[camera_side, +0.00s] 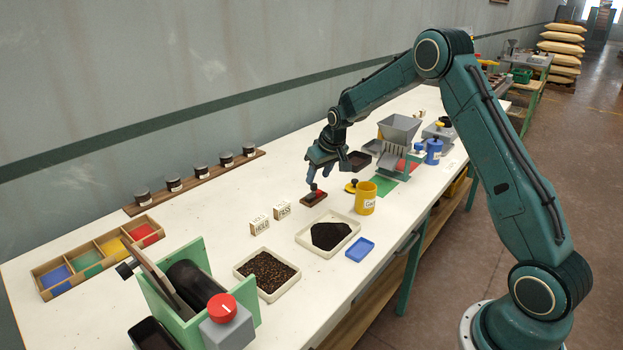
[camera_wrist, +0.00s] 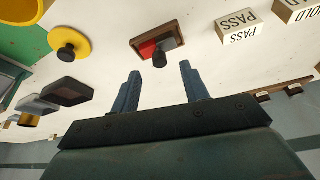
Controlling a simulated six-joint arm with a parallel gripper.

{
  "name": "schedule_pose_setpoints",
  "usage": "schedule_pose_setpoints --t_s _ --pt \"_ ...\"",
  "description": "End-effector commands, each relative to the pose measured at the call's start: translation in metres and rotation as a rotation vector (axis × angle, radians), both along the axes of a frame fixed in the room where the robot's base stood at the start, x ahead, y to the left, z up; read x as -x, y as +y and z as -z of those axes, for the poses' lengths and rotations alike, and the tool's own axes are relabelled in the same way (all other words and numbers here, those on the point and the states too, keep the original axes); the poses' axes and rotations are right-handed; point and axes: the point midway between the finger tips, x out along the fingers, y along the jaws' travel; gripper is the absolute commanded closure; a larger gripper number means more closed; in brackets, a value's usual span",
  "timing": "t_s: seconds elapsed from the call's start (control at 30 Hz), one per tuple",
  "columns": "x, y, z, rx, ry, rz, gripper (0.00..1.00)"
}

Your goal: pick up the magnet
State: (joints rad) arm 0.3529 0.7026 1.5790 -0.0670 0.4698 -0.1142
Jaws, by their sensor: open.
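The magnet (camera_wrist: 149,49) looks red and grey with a dark knob and lies on a small brown wooden holder (camera_wrist: 172,25) in the wrist view. In the side view its red part (camera_side: 320,193) shows on the holder (camera_side: 308,201) at mid-table, partly hidden by my gripper (camera_side: 316,184). My gripper is just above the holder, pointing down. In the wrist view its two blue fingers (camera_wrist: 160,82) are open and apart, with nothing between them. The magnet shows just beyond the fingertips, roughly centred on the gap.
A yellow can (camera_side: 365,199) and a yellow lid with a black knob (camera_side: 351,187) stand right of the holder. PASS (camera_side: 282,210) and HOLD (camera_side: 259,225) blocks stand to its left. Trays of dark grains (camera_side: 329,236) lie in front. A grey hopper machine (camera_side: 397,135) stands behind.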

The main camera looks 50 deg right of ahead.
Motion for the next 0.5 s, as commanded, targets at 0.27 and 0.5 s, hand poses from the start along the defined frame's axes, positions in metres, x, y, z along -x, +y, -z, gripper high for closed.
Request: schedule_pose_setpoints --t_s 0.27,0.5 --pt "-0.013 -0.003 0.027 -0.001 0.003 0.000 0.55" --pt "-0.019 -0.004 0.040 0.000 0.000 0.000 0.55"
